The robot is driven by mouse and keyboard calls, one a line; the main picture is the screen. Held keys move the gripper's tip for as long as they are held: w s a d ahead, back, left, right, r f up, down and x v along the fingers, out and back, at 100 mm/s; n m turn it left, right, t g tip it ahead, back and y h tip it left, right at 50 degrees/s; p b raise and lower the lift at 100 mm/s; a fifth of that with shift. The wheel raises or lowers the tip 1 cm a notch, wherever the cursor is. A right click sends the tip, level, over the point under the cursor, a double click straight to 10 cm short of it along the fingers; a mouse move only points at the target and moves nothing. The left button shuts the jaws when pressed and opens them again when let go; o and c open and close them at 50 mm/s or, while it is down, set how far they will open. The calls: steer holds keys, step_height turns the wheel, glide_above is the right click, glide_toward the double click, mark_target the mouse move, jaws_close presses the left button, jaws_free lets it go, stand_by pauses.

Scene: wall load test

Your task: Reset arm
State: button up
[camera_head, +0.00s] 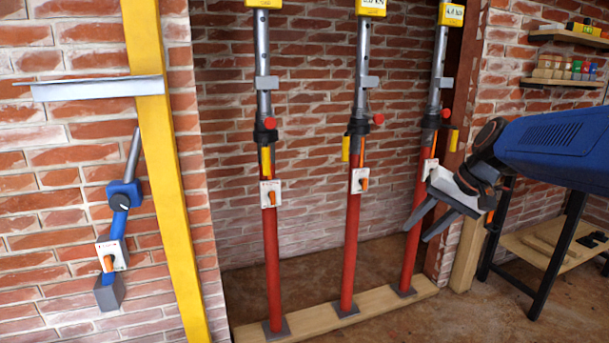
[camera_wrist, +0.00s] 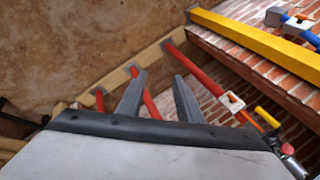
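My gripper (camera_head: 417,233) is at the right in the head view, pointing down and left. Its two grey fingers are apart with nothing between them, and the wrist view also shows this gap (camera_wrist: 160,76). The arm reaches in from the right edge. The right prop (camera_head: 411,255), red below and grey above, stands behind the gripper in the head view; I cannot tell the distance between them. The middle prop (camera_head: 350,250) and left prop (camera_head: 271,250) stand upright further left, each with a white switch plate with an orange knob.
The props stand on a wooden sill plank (camera_head: 310,318) in a brick wall opening. A yellow post (camera_head: 165,150) and a blue device (camera_head: 122,196) on the wall are at the left. A workbench (camera_head: 545,250) and shelves (camera_head: 567,82) are at the right. Floor shows in front.

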steer(key=s+f+n+h, duration=0.1)
steer(key=s+f, duration=0.3)
steer(key=s, duration=0.4)
steer(key=s+f+n+h, duration=0.1)
steer(key=s+f, duration=0.3)
steer(key=s, duration=0.4)
steer(key=s+d+f+n+h, duration=0.1)
steer(key=s+f, duration=0.3)
steer(key=s, duration=0.4)
steer(key=shift+s+t+h, duration=0.3)
steer(key=shift+t+h, duration=0.1)
steer(key=shift+h, duration=0.3)
